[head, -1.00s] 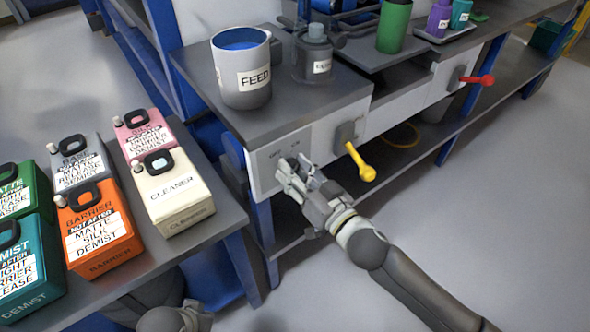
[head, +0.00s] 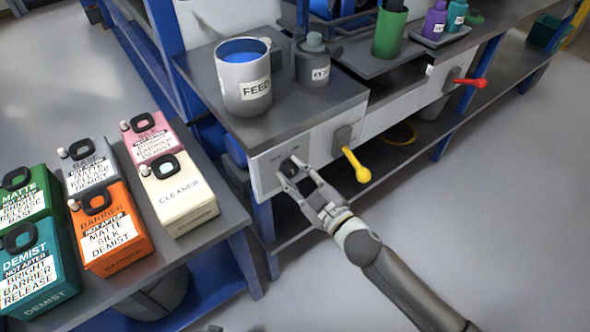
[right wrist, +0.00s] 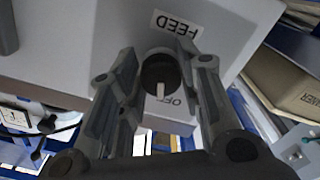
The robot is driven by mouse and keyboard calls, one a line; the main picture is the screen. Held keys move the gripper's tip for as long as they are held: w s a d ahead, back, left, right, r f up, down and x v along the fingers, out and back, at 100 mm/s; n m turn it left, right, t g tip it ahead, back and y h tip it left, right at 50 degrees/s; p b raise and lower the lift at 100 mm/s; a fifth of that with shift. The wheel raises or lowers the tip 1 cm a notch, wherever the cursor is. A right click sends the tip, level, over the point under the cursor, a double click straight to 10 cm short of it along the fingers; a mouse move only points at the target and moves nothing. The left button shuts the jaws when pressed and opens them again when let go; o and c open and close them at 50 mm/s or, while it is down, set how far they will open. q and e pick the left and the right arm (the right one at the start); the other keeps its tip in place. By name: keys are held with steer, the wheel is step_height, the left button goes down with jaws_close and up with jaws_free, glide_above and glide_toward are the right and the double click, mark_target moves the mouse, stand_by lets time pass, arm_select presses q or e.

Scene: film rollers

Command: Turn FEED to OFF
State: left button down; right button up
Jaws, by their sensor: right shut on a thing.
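The FEED knob (head: 290,165) is a dark round dial on the grey front panel (head: 264,178) below the FEED tank (head: 243,80). My right gripper (head: 289,172) is at the panel, with a finger on each side of the knob and shut on it. In the right wrist view the black knob (right wrist: 160,72) sits between the fingertips (right wrist: 158,68). Its pale pointer faces down in that picture, near the OFF lettering (right wrist: 178,100), which is partly hidden by a finger. The FEED label (right wrist: 175,24) appears upside down there. My left gripper is not in view.
A yellow lever (head: 356,166) is close right of the gripper, and a red lever (head: 470,82) is farther right. Several labelled cartons, including the cream CLEANER one (head: 180,195), stand on the left table. The floor at right is clear.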

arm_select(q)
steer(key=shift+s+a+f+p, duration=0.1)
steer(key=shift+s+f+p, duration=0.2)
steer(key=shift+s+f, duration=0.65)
arm_select(e)
steer(key=shift+n, duration=1.1)
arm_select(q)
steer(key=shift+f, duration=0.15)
arm_select(e)
steer(key=o, duration=1)
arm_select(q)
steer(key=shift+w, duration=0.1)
arm_select(e)
steer(key=v, duration=1.2)
